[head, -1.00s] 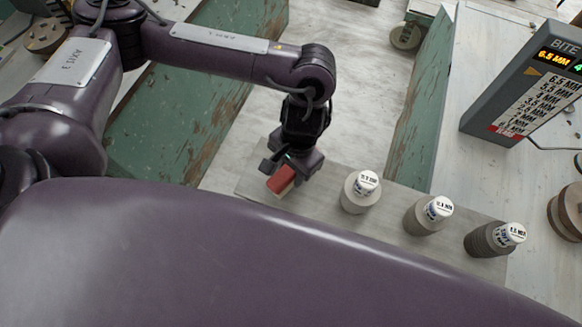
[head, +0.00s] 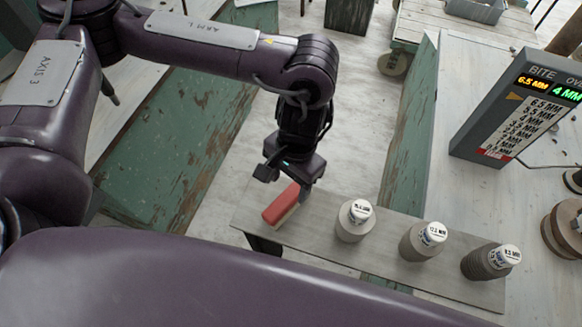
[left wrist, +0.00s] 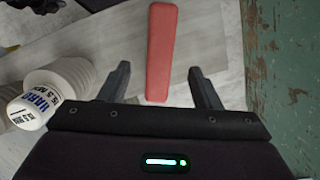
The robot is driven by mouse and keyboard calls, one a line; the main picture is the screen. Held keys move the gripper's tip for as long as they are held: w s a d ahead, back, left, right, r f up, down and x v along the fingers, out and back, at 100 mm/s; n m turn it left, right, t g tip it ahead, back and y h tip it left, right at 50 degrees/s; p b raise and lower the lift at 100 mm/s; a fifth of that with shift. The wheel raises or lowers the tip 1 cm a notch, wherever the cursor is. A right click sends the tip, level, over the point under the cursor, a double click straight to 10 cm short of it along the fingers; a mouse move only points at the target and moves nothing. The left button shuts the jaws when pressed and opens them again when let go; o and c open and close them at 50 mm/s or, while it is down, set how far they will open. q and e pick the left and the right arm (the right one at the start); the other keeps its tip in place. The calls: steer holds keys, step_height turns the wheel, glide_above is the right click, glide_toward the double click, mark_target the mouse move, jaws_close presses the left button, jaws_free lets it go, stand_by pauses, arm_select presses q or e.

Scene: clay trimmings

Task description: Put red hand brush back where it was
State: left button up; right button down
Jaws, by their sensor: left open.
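The red hand brush (head: 281,204) lies on the left end of a narrow grey board (head: 330,250) in the head view. It also shows in the left wrist view (left wrist: 161,50), lengthwise between and beyond the fingers. My left gripper (head: 284,185) is open just above and behind the brush, with its fingers apart; in the left wrist view the open fingers (left wrist: 163,88) stand on either side of the brush's near end with gaps. I cannot tell how high above it they are. My right gripper is not in view.
Several labelled grey cylinders stand on the board right of the brush, the nearest one (head: 355,221) close by. A display box (head: 515,108) stands on the pale table at right. Green weathered panels (head: 185,135) flank the floor. My purple body part covers the lower front.

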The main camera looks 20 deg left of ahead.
mark_target(291, 193)
arm_select(q)
steer(key=shift+w+d+r, duration=0.1)
steer(key=shift+w+r, duration=0.05)
steer(key=shift+r, duration=0.85)
steer(key=shift+w+d+r, duration=0.1)
steer(key=shift+w+r, duration=0.05)
steer(key=shift+r, duration=0.85)
